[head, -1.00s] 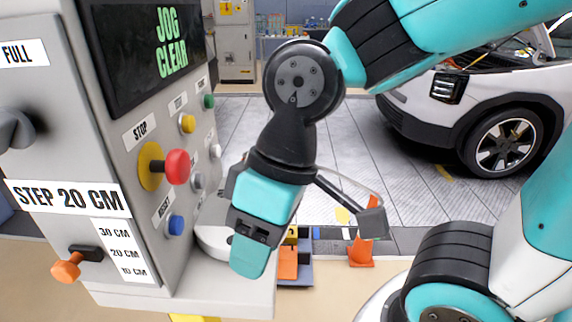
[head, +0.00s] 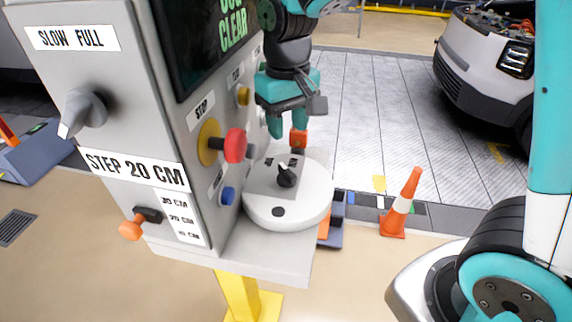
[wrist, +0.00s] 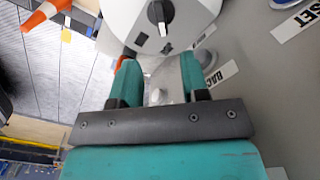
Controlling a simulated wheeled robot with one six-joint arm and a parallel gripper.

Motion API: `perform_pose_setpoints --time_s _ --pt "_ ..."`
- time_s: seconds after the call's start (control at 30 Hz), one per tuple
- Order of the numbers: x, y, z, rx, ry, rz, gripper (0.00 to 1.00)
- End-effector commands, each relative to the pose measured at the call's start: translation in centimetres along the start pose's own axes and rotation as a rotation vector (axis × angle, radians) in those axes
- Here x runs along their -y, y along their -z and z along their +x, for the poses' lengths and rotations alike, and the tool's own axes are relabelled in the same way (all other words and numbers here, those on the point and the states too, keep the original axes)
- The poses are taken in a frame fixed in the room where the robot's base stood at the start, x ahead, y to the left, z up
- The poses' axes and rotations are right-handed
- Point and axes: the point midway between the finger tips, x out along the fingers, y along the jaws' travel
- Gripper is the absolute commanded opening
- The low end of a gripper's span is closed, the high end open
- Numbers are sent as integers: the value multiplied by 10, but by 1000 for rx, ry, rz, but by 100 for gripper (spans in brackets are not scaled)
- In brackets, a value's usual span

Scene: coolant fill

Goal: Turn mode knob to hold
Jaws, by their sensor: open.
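A black knob with a white pointer line (head: 286,176) sits on a grey plate on top of a round white unit (head: 262,214). It also shows at the top of the wrist view (wrist: 158,14). Small labels beside it are too small to read. My gripper (head: 288,132) points down over the far side of the white unit, beyond the knob, and is apart from it. In the wrist view my gripper (wrist: 158,66) has its two teal fingers spread, with nothing held between them.
The grey control cabinet stands close on the left, with a red stop button (head: 235,145), a blue button (head: 228,196), a grey knob (head: 83,112) under SLOW FULL and an orange-tipped lever (head: 131,229). An orange cone (head: 401,205) stands on the floor to the right.

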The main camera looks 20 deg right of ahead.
Motion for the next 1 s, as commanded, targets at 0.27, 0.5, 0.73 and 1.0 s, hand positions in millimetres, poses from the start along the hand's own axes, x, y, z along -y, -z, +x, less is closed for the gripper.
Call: perform_pose_setpoints --time_s 0.27,0.5,0.73,1.0 --pt "1 -1 64 5 0 -3 42" --pt "1 0 98 1 1 -2 42" --pt "1 0 107 -2 1 -2 42" --pt "1 0 107 -2 1 -2 23"
